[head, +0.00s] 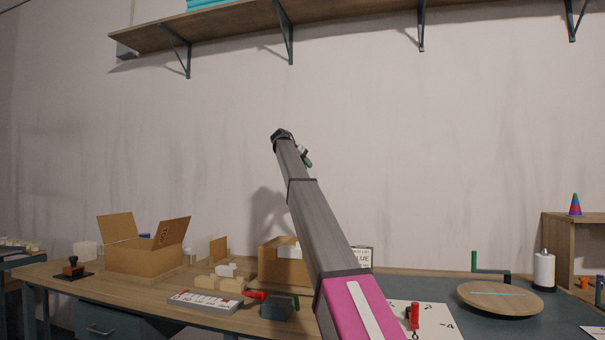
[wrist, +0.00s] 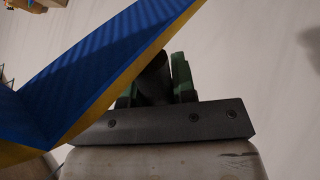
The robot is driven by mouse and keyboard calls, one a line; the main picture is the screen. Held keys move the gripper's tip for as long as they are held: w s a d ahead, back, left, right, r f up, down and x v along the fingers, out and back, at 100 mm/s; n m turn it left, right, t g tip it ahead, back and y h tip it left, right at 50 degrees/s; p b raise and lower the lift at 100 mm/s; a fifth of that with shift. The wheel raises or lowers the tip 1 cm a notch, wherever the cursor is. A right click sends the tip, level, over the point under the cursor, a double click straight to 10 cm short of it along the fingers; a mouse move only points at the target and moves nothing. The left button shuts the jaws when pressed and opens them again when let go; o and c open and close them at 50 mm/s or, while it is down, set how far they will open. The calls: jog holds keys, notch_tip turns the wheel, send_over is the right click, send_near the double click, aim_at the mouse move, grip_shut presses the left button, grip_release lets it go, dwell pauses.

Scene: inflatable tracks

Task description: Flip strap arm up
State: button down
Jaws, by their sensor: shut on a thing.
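My gripper (head: 306,157) is small at the far end of my raised arm in the head view, against the wall. In the wrist view its green fingers (wrist: 155,82) stand behind a dark screwed bar, close around a dark rounded piece (wrist: 154,76). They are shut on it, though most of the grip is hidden. A blue band with a yellow edge (wrist: 100,68) crosses close in front, covering part of the fingers. I cannot tell whether it is the strap arm, or whether it touches the gripper. No strap arm is clearly recognisable in the head view.
An open cardboard box (head: 143,257) and a stamp (head: 73,267) stand on the left of the bench. A round wooden turntable (head: 500,298) and a white bottle (head: 543,270) are at the right. A shelf (head: 240,22) runs along the wall above. The wall around my gripper is bare.

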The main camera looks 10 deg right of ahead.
jog(key=shift+w+d+r+g, duration=0.15)
jog(key=shift+w+d+r, duration=0.05)
jog(key=shift+w, duration=0.2)
jog(key=shift+w+d+r+g, duration=0.15)
jog(key=shift+w+r, duration=0.05)
jog(key=shift+w, duration=0.2)
jog(key=c, duration=0.9)
grip_release()
jog(key=v, duration=1)
jog(key=shift+s+a+r, duration=0.1)
jog(key=shift+a+r, duration=0.05)
jog(key=shift+r, duration=0.2)
